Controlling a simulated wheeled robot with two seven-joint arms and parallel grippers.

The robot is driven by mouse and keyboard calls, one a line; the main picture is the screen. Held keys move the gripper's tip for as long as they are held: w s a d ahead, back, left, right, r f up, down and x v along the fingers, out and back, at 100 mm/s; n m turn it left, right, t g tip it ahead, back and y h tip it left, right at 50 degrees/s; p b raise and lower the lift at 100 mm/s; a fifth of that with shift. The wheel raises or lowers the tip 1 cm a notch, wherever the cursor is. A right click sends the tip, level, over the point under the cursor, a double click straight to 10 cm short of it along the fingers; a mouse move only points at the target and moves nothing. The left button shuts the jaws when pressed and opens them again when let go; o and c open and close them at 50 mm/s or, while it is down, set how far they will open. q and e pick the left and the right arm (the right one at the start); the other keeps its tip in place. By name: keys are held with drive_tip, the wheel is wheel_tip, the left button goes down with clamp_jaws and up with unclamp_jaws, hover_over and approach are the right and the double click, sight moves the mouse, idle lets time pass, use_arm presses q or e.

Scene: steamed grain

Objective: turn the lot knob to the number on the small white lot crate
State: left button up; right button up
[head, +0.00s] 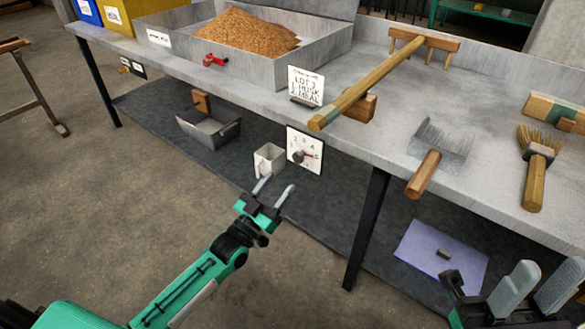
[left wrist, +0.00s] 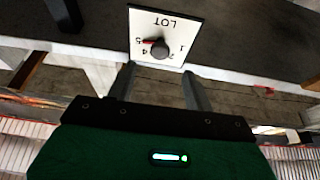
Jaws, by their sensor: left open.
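The lot knob (head: 299,157) is a dark round knob on a white dial plate (head: 310,138) fixed to the table's front edge. Its red pointer points to the right in the head view, near the 5. In the left wrist view the knob (left wrist: 160,48) and plate appear upside down, with the red pointer beside the 5. A small white open box (head: 268,160), perhaps the lot crate, is left of the dial; I cannot read a number on it. My left gripper (head: 276,187) is open and empty, below and short of the knob. My right gripper (head: 550,275) is open at the lower right.
A wooden rake (head: 370,85), a scoop (head: 424,173) and a brush (head: 535,180) lie on the right. A grain tray (head: 328,50) stands at the back. A table leg (head: 368,228) is right of my left gripper.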

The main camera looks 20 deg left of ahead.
sight(296, 160)
use_arm(q)
drive_tip(key=b+x, duration=0.1)
drive_tip(key=x, duration=0.6)
drive_tip(key=shift+w, duration=0.15)
drive_tip(key=c, duration=1)
